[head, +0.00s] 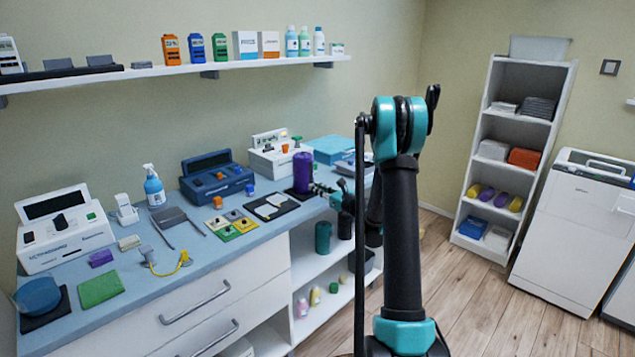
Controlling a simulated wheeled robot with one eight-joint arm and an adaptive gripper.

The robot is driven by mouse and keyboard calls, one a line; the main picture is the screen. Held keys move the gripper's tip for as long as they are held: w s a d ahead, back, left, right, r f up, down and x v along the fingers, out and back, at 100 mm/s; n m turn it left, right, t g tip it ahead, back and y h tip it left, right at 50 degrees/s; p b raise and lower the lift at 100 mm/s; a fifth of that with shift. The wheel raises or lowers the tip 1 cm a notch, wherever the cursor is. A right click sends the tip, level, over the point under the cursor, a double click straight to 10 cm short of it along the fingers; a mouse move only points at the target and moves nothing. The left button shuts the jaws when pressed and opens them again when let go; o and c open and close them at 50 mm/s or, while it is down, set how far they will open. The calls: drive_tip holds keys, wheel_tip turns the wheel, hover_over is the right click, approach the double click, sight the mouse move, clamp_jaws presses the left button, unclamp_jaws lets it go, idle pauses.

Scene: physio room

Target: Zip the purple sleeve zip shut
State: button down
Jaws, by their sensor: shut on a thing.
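The purple sleeve (302,170) stands upright on a dark base near the right end of the blue counter. My gripper (317,188) reaches in from the right, low beside the sleeve. It is shut at the sleeve's right side, on what appears to be the zip's pull. The pull and the zip's teeth are too small to make out, so I cannot tell how far the zip is closed.
A black tray (293,204) with pale pads lies left of my gripper. A white device (270,160) and a navy device (216,181) stand behind and left. A blue box (333,147) is at the back right. A shelf (180,74) hangs above.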

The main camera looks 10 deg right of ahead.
drive_tip(key=shift+s+f, duration=0.1)
drive_tip(key=shift+f, duration=0.15)
drive_tip(key=c, duration=1.5)
unclamp_jaws()
drive_tip(key=shift+c, duration=0.2)
drive_tip(key=v, duration=1.2)
